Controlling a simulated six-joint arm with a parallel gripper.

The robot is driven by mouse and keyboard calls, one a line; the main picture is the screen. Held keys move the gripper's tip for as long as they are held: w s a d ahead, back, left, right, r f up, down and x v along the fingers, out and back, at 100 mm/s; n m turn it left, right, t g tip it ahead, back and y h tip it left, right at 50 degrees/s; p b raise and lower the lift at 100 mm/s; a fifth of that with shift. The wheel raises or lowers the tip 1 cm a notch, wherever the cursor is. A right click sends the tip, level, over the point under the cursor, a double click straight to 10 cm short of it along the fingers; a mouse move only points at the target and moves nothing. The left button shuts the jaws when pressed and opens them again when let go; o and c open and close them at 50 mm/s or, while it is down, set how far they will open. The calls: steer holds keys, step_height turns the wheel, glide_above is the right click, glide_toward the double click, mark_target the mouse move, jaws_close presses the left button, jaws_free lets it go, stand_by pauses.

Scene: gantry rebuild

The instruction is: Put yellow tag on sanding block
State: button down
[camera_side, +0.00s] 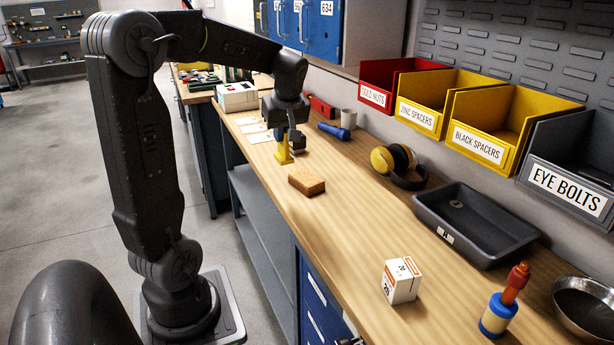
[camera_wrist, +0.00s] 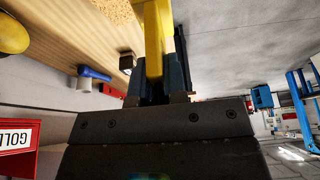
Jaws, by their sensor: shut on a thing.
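The yellow tag (camera_side: 283,150) is upright between the jaws of my gripper (camera_side: 284,135), low over the far part of the wooden bench. I cannot tell whether its lower end touches the bench. In the wrist view the yellow tag (camera_wrist: 153,38) runs up from between the fingers of my gripper (camera_wrist: 160,82), which are shut on it. The sanding block (camera_side: 306,182), a tan-brown block, lies flat on the bench nearer the side camera than my gripper. The speckled tan sanding block (camera_wrist: 114,10) also shows, partly cut off, at the top of the wrist view.
A small dark block (camera_side: 298,147) stands close beside the tag. A blue flashlight (camera_side: 333,131), yellow earmuffs (camera_side: 392,160) and a dark tray (camera_side: 446,240) lie toward the wall. A white box (camera_side: 401,281) stands nearer. Bench around the sanding block is clear.

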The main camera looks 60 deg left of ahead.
steer(key=s+a+r, duration=0.2)
steer(key=a, duration=0.7)
glide_above(306, 176)
step_height(306, 176, down, 7)
steer(key=shift+d+f, duration=0.15)
steer(key=shift+f, duration=2)
steer(key=shift+f, duration=0.2)
steer(key=c, duration=1.2)
jaws_free()
steer(key=shift+o, duration=0.2)
